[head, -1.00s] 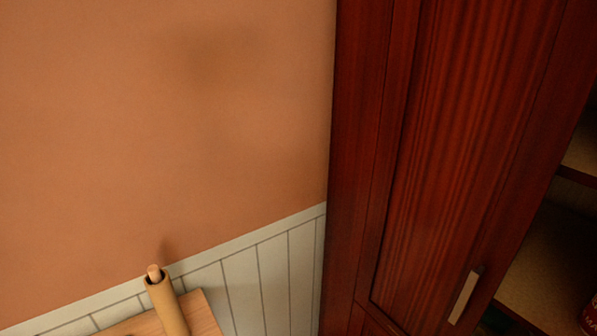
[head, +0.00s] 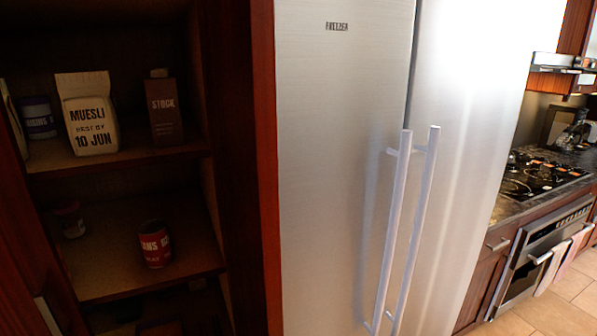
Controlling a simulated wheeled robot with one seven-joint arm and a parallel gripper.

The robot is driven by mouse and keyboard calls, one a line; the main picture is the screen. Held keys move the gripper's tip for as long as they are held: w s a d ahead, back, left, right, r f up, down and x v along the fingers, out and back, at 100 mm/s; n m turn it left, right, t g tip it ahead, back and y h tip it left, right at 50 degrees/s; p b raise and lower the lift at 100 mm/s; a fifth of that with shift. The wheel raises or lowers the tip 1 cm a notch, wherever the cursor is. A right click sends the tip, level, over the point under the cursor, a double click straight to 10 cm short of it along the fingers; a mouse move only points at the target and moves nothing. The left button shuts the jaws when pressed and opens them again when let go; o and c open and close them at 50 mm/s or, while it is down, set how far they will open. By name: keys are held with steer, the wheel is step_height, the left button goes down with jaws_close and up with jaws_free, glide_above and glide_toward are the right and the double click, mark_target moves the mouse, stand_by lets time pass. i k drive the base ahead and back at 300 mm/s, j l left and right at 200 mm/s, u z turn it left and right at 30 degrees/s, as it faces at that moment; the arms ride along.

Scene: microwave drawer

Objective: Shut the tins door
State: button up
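A dark red wooden cupboard door (head: 20,240) stands open along the left edge in the head view. Its pale handle (head: 48,314) shows near the bottom left, and the rest of the door is cut off. Behind it the cupboard is open. A red tin (head: 155,243) stands on its middle shelf (head: 105,270), with another small tin (head: 70,218) farther back. My gripper is not in view.
The upper shelf holds a muesli bag (head: 90,115), a stock box (head: 163,108) and a blue tin (head: 39,117). A steel fridge-freezer (head: 335,130) stands right of the cupboard. An oven (head: 545,250) and tiled floor (head: 560,310) lie farther right.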

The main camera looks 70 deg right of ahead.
mark_target(238, 42)
steer(key=k+l+z, duration=0.45)
steer(key=l+z, duration=0.1)
steer(key=l, duration=0.15)
steer(key=k+l, duration=0.15)
steer(key=k+l+z, duration=0.25)
steer(key=k+z, duration=0.2)
steer(key=i+j, duration=0.1)
steer(key=j, duration=0.6)
